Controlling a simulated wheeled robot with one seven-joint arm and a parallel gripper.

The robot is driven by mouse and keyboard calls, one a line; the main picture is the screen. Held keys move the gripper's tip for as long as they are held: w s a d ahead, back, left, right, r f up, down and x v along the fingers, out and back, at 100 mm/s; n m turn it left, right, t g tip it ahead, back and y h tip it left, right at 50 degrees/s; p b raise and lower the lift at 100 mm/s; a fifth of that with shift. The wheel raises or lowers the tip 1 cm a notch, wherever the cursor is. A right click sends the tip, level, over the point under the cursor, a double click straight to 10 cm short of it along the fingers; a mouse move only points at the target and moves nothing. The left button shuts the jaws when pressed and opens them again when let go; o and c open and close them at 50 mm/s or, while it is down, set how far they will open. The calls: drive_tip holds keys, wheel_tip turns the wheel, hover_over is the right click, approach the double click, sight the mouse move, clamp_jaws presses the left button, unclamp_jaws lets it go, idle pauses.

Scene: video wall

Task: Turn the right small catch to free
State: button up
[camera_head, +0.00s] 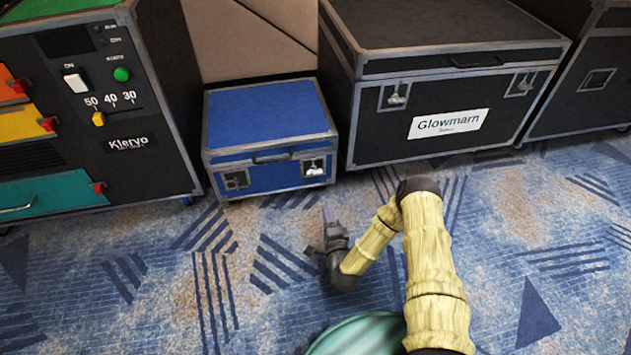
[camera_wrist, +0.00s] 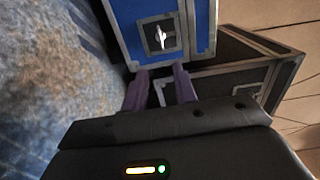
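The small blue case (camera_head: 266,125) stands on the carpet with two small catches on its front. The right small catch (camera_head: 314,167) has a bright silver wing on a dark plate; the left small catch (camera_head: 235,180) looks darker. In the wrist view the right catch (camera_wrist: 160,37) lies beyond the fingertips, its wing running up and down in that picture. My gripper (camera_head: 328,211) is in front of and below the case's right part, apart from it. Its purple fingers (camera_wrist: 160,78) are spread with nothing between them. Whether the catch is latched is not clear.
A large black Glowmarn case (camera_head: 400,140) with its own catches stands right of the blue case. A black Kleryo cabinet (camera_head: 130,120) with switches and coloured drawers stands on the left. Another black case (camera_head: 590,90) is at far right. The carpet in front is clear.

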sight(314, 171)
drive_tip(key=shift+s, duration=0.1)
drive_tip(key=shift+f, duration=0.1)
drive_tip(key=b+x, duration=1)
drive_tip(key=x, duration=0.6)
drive_tip(key=shift+d, duration=0.2)
drive_tip(key=shift+w+a+r, duration=0.2)
drive_tip(key=shift+w, duration=0.55)
drive_tip(key=shift+c, duration=0.5)
clamp_jaws()
